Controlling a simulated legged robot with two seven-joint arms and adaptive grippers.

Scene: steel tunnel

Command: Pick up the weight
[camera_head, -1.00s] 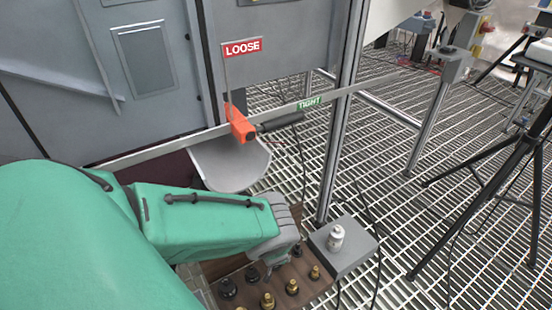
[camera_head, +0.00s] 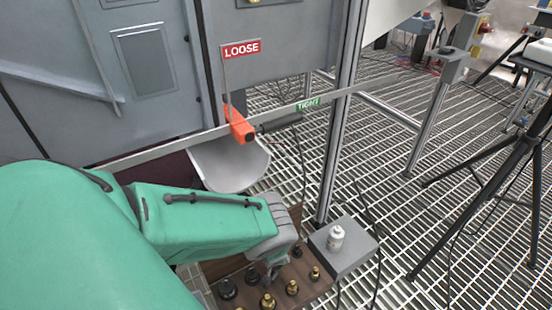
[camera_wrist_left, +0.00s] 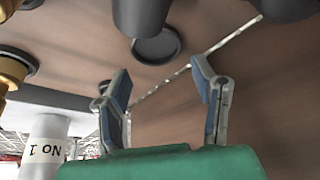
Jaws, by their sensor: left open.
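Several weights stand on a brown wooden board in the head view: black ones (camera_head: 228,289) at the left, brass ones (camera_head: 292,287) in the middle and right. A white weight (camera_head: 336,239) stands apart on a grey box; its "No 1" label (camera_wrist_left: 45,150) shows upside down in the left wrist view. My left gripper (camera_head: 270,272) points down among the board's weights. In the left wrist view its blue-padded fingers (camera_wrist_left: 160,92) are apart, with nothing between them. Two dark weights (camera_wrist_left: 145,15) and a dark round recess or disc (camera_wrist_left: 156,46) lie beyond the fingertips. My right gripper is not visible.
A metal post (camera_head: 340,120) rises behind the grey box (camera_head: 355,258). A black tripod (camera_head: 500,180) stands on the grating at the right.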

